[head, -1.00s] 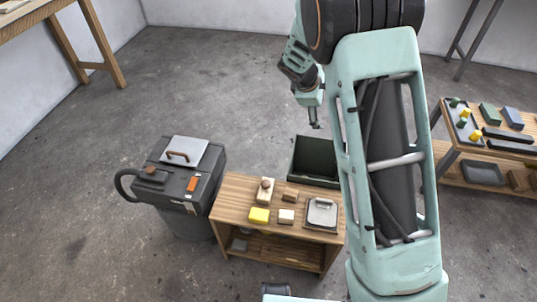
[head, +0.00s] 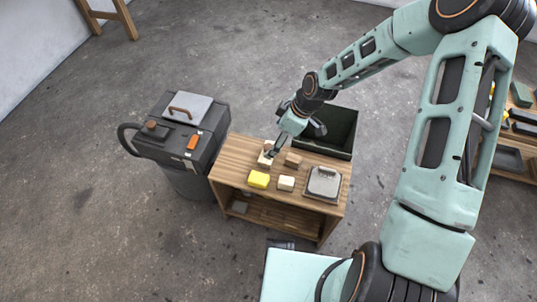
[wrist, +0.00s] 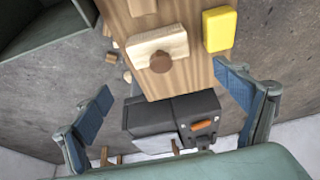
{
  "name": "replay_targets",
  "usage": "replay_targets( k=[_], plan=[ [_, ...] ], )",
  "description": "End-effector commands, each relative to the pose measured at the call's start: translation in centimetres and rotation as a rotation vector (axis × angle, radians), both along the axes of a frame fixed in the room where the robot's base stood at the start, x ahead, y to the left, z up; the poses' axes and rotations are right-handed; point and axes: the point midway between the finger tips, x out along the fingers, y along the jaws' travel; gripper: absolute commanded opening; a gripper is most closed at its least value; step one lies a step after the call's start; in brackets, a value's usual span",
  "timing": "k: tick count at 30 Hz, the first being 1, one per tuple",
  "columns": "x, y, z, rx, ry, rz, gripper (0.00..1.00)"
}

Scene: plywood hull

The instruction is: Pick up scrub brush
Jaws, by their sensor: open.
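The scrub brush appears to be the pale wooden block with a round brown knob (wrist: 150,44), lying on the small wooden table. In the head view its pale body (head: 264,160) shows only in part at the table's back left, partly covered by my gripper (head: 274,150). In the wrist view my gripper (wrist: 163,84) is open, with blue-padded fingers spread wide and nothing between them. The brush lies ahead of the fingers, its knob facing the camera. I cannot tell the exact gap between fingertips and brush.
On the table (head: 233,162) are a yellow sponge (head: 259,180), a pale block (head: 286,183), a brown block (head: 293,160) and a grey lidded tray (head: 323,183). A dark green bin (head: 340,130) stands behind it. A black cart (head: 178,145) stands at left.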

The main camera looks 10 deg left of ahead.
Motion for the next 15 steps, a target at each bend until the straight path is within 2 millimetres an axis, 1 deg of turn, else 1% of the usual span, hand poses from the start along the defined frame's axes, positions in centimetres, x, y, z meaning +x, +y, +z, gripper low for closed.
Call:
replay_targets(
  k=[1,3,8,11,15],
  plan=[
    [0.0,0.3,-0.9,0.000,0.001,0.002,0.91],
    [0.1,0.6,-1.5,-0.001,0.000,0.001,0.91],
    [0.1,0.8,-2.3,-0.001,-0.001,0.000,0.91],
    [0.0,1.1,-3.3,-0.002,0.001,0.001,0.91],
    [-0.1,1.6,-5.5,-0.002,0.000,0.002,0.91]
  ],
)
